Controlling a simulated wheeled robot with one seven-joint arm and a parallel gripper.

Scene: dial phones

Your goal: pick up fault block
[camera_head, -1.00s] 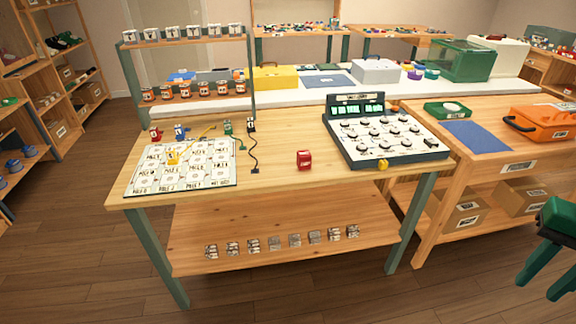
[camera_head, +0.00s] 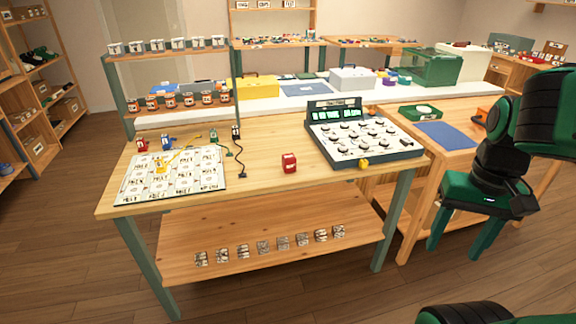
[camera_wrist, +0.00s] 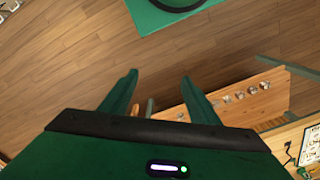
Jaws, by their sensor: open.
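A small red block (camera_head: 289,163) with a pale label stands alone near the front edge of the wooden table (camera_head: 262,180). No readable label confirms which thing is the fault block. Small red (camera_head: 142,146), blue (camera_head: 166,142) and green (camera_head: 213,136) pieces stand by the printed board (camera_head: 172,176) at the table's left. My gripper (camera_head: 457,252) hangs at the right, apart from the table, pointing down. Its fingers are apart and empty in the wrist view (camera_wrist: 159,77), with floor between them.
A console with several dials (camera_head: 365,140) stands on the table's right. Several small grey blocks (camera_head: 283,243) line the lower shelf. A rack of jars (camera_head: 180,101) stands at the back left. A side table with a blue mat (camera_head: 447,135) is at the right. Floor in front is clear.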

